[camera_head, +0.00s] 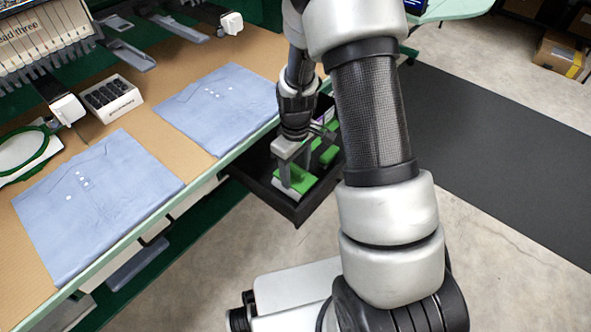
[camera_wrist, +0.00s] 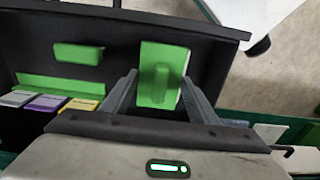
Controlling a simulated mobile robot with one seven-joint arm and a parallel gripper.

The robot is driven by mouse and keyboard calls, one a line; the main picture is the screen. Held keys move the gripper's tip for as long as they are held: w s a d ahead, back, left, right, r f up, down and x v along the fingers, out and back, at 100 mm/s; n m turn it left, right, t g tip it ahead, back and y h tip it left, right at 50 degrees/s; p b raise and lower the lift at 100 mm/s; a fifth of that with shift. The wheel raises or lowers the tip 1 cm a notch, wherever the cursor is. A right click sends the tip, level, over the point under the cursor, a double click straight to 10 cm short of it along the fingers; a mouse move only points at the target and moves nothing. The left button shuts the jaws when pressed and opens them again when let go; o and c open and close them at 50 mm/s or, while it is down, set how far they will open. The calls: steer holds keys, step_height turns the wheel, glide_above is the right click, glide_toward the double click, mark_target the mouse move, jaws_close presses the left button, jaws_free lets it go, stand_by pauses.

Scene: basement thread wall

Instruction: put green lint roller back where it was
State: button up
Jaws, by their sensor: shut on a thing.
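My gripper (camera_wrist: 159,84) is shut on a green piece with a raised rounded bar, which I take to be the green lint roller (camera_wrist: 150,58). A white edge shows along its right side in the wrist view. In the head view my gripper (camera_head: 296,172) points down into a black open drawer (camera_head: 298,213), with the green piece (camera_head: 299,183) at its fingertips. The drawer (camera_wrist: 105,24) lies around and below it in the wrist view. I cannot tell whether the piece touches the drawer floor.
In the drawer are a small green block (camera_wrist: 78,53), a long green strip (camera_wrist: 40,83) and several small coloured boxes (camera_wrist: 45,103). The table beside it bears two folded blue shirts (camera_head: 95,200) (camera_head: 222,108) and a white box of dark spools (camera_head: 112,98). Floor lies beyond the drawer.

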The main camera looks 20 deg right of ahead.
steer(key=o, duration=1)
